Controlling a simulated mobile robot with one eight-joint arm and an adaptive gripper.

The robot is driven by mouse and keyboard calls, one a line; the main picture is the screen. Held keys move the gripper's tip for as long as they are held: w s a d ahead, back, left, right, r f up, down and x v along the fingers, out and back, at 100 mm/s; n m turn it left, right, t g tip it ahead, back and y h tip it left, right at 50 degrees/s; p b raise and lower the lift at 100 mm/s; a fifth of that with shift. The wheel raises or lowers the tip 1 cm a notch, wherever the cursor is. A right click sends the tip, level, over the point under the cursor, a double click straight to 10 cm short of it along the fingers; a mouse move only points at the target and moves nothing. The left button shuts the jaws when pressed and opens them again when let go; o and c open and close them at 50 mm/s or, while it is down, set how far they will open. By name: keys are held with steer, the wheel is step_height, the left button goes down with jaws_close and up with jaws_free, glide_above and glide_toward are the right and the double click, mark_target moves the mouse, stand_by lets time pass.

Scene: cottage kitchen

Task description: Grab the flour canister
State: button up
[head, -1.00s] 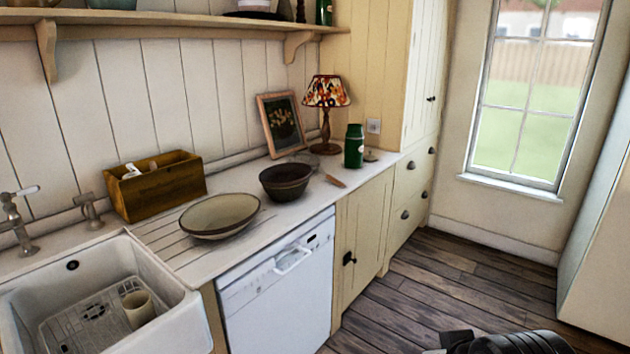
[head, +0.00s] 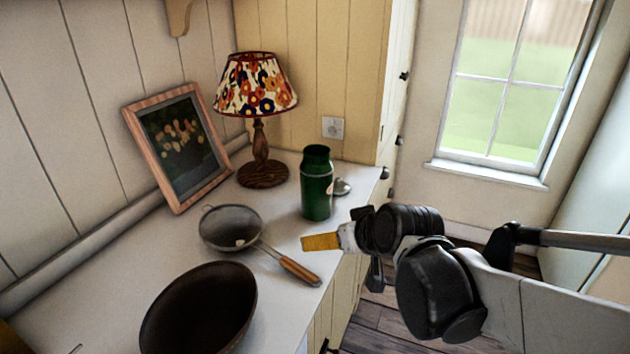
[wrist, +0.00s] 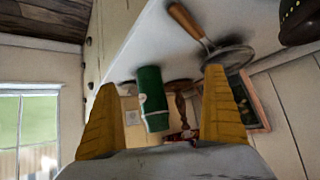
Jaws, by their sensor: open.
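The flour canister appears to be the dark green cylinder (head: 316,185) with a pale label, standing upright on the white counter near its right end. In the wrist view, the two yellow fingers (wrist: 162,80) are spread wide and empty. The green canister (wrist: 152,98) shows between them, farther off, nearer the left finger. Its far side is hidden.
A strainer (head: 230,226) with a wooden handle and a dark bowl (head: 200,312) lie left of the canister. A floral lamp (head: 257,88) and framed picture (head: 180,145) stand behind. A small round metal lid (head: 342,187) is beside the canister.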

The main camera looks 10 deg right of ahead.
steer(key=w+r+t+p, duration=0.1)
steer(key=w+t+p, duration=0.1)
steer(key=w, duration=0.7)
steer(key=t+p, duration=0.2)
glide_toward(324, 193)
steer(key=x, duration=0.4)
steer(key=shift+n+y, duration=0.3)
steer(key=b+x, duration=0.1)
steer(key=x, duration=0.4)
steer(key=shift+w+f, duration=0.2)
steer(key=shift+w, duration=0.15)
steer(key=b+x, duration=0.2)
steer(key=x, duration=0.3)
steer(key=shift+w+a, duration=0.15)
steer(key=shift+r, duration=0.1)
steer(key=shift+c, duration=1)
steer(key=c, duration=1.2)
